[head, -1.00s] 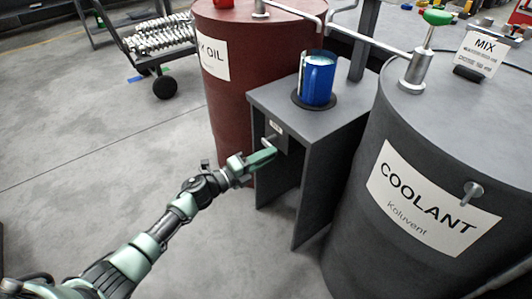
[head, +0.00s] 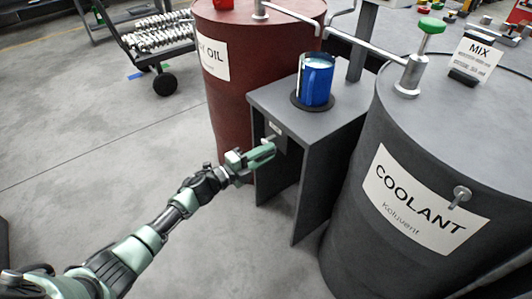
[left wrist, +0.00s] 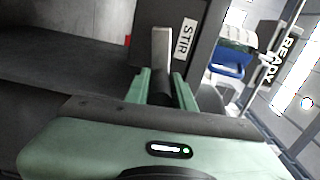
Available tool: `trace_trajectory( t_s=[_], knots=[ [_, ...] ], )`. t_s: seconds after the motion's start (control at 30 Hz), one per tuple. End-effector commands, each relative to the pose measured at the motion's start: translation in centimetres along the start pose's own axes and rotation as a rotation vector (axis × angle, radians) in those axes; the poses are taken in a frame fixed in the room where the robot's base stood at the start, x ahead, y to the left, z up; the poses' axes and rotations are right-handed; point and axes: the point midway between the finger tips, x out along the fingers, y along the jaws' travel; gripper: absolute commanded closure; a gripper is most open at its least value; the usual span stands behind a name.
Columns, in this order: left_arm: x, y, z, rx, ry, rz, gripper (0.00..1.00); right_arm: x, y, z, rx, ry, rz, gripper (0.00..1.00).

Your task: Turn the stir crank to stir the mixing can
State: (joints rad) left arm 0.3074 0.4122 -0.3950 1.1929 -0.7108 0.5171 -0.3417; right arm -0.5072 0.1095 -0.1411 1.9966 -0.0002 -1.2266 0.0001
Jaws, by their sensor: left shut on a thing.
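The blue mixing can (head: 316,84) stands upright on a round black pad on top of the grey stand (head: 290,112). Pale contents show inside its rim. My left gripper (head: 264,153) is at the stand's left front, below the can. In the left wrist view its green fingers (left wrist: 163,90) are closed around the dark grip (left wrist: 161,85) of the stir crank. The crank's grey arm (left wrist: 162,48) rises beyond the fingers, beside a STIR label (left wrist: 184,40). In the head view the gripper hides most of the crank. My right gripper is not in view.
A red oil barrel (head: 230,100) stands behind the stand, and a dark coolant barrel (head: 350,200) stands to its right. Metal spouts reach from both barrels toward the can. A cart (head: 160,45) stands at the back left.

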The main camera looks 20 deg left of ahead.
Motion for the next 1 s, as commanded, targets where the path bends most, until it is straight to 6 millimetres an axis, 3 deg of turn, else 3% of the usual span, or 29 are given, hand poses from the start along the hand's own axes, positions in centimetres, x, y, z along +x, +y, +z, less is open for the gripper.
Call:
trace_trajectory(
  t_s=[0.03,0.1,0.13,0.2,0.57,1.0],
  knots=[
    [0.2,-1.0,0.5,0.008,-0.006,-0.014,1.0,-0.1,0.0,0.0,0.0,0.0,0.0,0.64],
    [0.2,-1.0,0.5,0.009,-0.007,-0.014,1.0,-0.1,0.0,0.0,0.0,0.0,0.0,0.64],
    [0.2,-1.0,0.5,0.009,-0.007,-0.014,0.7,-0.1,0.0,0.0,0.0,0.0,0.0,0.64],
    [0.2,-0.9,0.5,0.009,-0.007,-0.013,0.57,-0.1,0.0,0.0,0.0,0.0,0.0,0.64],
    [-0.4,-0.3,0.3,0.004,-0.005,-0.004,0.57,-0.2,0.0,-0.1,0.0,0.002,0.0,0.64],
    [-6.9,-0.4,0.3,0.006,-0.006,-0.006,0.57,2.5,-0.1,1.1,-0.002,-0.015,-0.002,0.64]
  ],
)
